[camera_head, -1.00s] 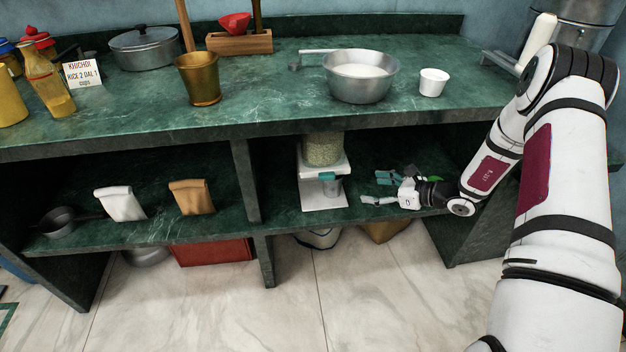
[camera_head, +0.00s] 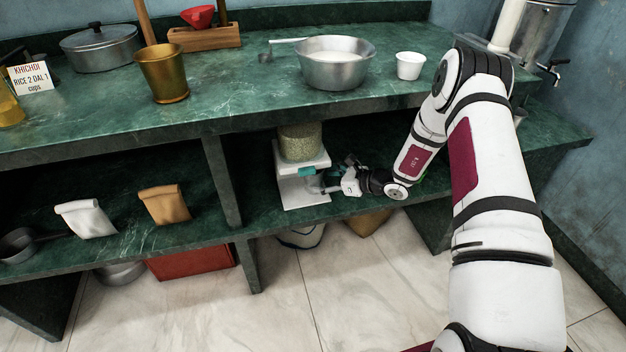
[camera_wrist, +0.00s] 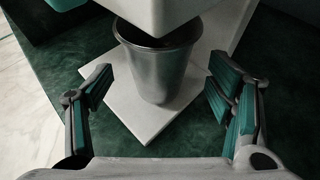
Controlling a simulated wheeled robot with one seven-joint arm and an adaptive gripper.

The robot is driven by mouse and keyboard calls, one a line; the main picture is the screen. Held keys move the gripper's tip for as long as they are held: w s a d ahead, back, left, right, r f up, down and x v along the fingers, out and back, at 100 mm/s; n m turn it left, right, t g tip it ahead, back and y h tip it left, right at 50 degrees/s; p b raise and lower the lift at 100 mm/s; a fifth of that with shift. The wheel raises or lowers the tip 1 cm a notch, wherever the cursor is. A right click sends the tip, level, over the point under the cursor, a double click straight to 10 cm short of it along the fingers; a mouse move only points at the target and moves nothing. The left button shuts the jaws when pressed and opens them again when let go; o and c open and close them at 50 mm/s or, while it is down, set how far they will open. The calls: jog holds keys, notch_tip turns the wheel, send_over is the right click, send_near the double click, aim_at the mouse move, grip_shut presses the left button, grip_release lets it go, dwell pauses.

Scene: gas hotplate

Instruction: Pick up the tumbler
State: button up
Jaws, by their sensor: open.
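The tumbler (camera_wrist: 158,65) is a plain metal cup. It stands upright on the white base (camera_wrist: 150,120) of the dispenser, under the spout housing, which hides part of its rim. In the wrist view my gripper (camera_wrist: 160,82) is open, with one teal-padded finger to each side of the tumbler. Gaps show between both fingers and the cup, and the tumbler sits ahead, in the middle between the fingertips.
The dispenser (camera_head: 287,187) holds a jar of grain (camera_head: 300,143) and stands on the lower green shelf. The countertop (camera_head: 240,105) is close above my arm. A shelf divider (camera_head: 222,180) stands to the left. A basin (camera_head: 335,72) and a white cup (camera_head: 410,66) are on top.

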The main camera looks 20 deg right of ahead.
aim_at(313, 180)
jog(key=b+x, duration=0.1)
jog(key=x, duration=0.3)
jog(key=shift+f+b, duration=0.2)
jog(key=shift+b, duration=0.15)
jog(key=shift+r, duration=0.15)
jog(key=c, duration=1.5)
